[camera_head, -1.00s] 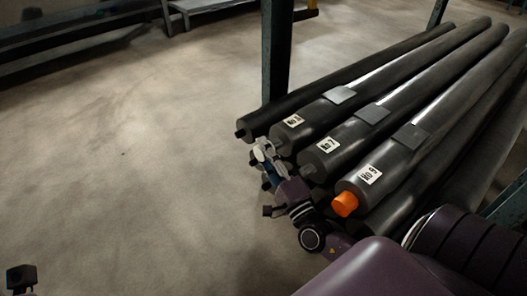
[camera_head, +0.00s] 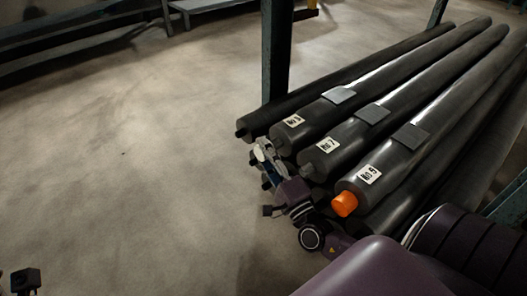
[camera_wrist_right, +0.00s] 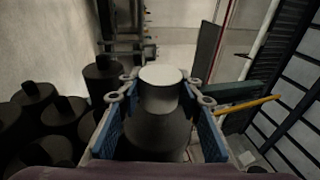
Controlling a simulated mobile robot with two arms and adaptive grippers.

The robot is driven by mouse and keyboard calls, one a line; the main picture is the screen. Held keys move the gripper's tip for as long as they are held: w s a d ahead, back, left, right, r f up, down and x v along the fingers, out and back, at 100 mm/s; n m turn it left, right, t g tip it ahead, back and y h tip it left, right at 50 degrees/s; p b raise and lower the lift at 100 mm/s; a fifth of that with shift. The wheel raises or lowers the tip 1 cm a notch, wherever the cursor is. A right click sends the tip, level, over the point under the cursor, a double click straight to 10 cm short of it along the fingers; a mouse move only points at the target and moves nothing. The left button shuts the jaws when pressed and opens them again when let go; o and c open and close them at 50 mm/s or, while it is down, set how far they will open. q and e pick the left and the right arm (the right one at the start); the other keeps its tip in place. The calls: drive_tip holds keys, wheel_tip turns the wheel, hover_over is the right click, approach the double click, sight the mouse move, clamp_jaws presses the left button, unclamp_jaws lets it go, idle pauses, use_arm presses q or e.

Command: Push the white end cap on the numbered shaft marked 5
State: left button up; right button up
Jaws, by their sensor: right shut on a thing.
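The grey roll marked No 5 (camera_head: 318,114) lies in the stack in the head view, its near end facing the floor at the left. My right gripper (camera_head: 263,150) is at that end. In the right wrist view, my right gripper (camera_wrist_right: 160,88) is shut on the white end cap (camera_wrist_right: 160,76), with a blue-padded finger on each side. The cap stands in line with the end of a grey roll (camera_wrist_right: 155,138). How far it sits over the stub is hidden. A dark part of my left gripper (camera_head: 25,281) shows at the bottom left edge; its fingers are unclear.
The roll marked No 7 (camera_head: 348,138) and the roll marked No 9 (camera_head: 400,158), with an orange cap (camera_head: 344,204), lie to the right. A dark post (camera_head: 276,50) stands behind the roll ends. The floor (camera_head: 120,190) at the left is clear.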

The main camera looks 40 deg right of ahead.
drive_tip(key=shift+w+d, duration=0.1)
drive_tip(key=shift+d, duration=0.85)
drive_tip(key=o, duration=1)
drive_tip(key=v, duration=1.2)
